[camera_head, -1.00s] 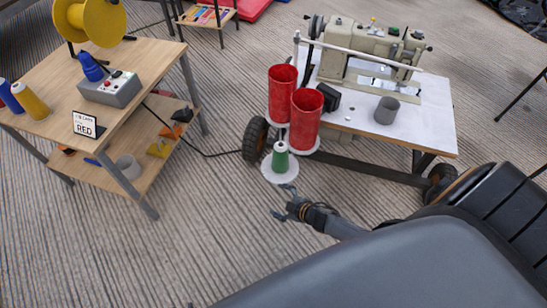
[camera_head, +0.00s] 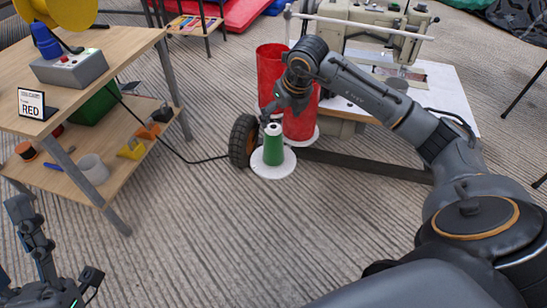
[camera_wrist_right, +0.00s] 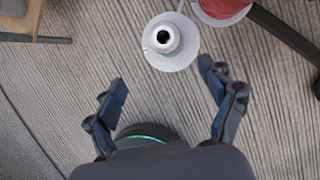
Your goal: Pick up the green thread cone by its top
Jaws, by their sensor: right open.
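The green thread cone (camera_head: 274,146) stands upright on a white round disc (camera_head: 273,168) beside the red cones. In the right wrist view, I look down on the cone's white top with its dark hole (camera_wrist_right: 163,38). My right gripper (camera_head: 283,112) is open and empty, with its fingers pointing down just above the cone top in the head view. In the right wrist view, the cone lies beyond the two spread fingertips (camera_wrist_right: 164,76), closer to the right finger. My left gripper (camera_head: 55,245) is at the bottom left, its fingers apart and empty, partly cut off.
Two red cones (camera_head: 299,122) stand close behind my right gripper, partly hidden by it. A wooden shelf table (camera_head: 130,44) with a "RED" sign (camera_head: 32,104) is left. The floor in front is clear.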

